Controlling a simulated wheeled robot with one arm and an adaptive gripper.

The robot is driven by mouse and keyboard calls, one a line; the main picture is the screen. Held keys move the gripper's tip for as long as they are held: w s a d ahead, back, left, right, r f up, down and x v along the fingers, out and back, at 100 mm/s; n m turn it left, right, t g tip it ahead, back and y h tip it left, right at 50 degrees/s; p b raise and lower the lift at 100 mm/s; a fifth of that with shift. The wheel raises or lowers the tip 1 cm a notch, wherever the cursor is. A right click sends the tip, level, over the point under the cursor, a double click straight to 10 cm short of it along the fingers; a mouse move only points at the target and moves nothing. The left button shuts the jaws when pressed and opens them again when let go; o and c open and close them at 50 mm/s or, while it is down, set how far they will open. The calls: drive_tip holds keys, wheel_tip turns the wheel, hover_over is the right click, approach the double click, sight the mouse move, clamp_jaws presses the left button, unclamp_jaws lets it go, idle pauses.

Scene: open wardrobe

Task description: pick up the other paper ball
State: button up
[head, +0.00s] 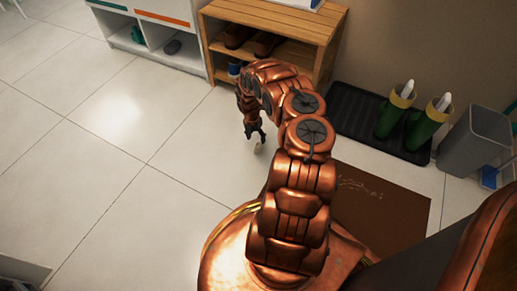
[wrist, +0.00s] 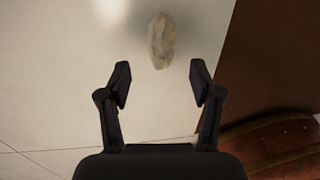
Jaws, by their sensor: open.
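A crumpled off-white paper ball (wrist: 162,42) lies on the pale tiled floor in the wrist view, ahead of my fingertips and roughly centred between them. In the head view a small pale bit of it (head: 259,148) shows on the floor beside my gripper (head: 254,131), mostly hidden. In the wrist view my gripper (wrist: 160,84) is open and empty, with both fingers apart and pointing at the floor. The ball is not between the fingers. No second paper ball can be made out.
A brown mat (head: 385,205) lies to the right of my arm. A wooden shoe rack (head: 325,28) stands behind it. A black tray (head: 345,105) holds green boots (head: 390,117), beside a grey bin (head: 470,140). The floor at left (head: 90,160) is clear.

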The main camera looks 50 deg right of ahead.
sight(258, 147)
drive_tip(key=shift+s+d+f+b, duration=0.1)
drive_tip(key=shift+s+f+b, duration=0.1)
drive_tip(key=shift+f+b, duration=0.8)
drive_tip(key=shift+s+d+f+b, duration=0.15)
drive_tip(key=shift+f+b, duration=0.35)
drive_tip(key=shift+f, duration=1.05)
drive_tip(key=shift+s+d+f+b, duration=0.1)
drive_tip(key=shift+s+f+b, duration=0.1)
drive_tip(key=shift+f+b, duration=0.8)
drive_tip(key=shift+f+p, duration=0.2)
drive_tip(key=shift+p, duration=0.1)
drive_tip(key=shift+c, duration=0.4)
drive_tip(key=c, duration=0.9)
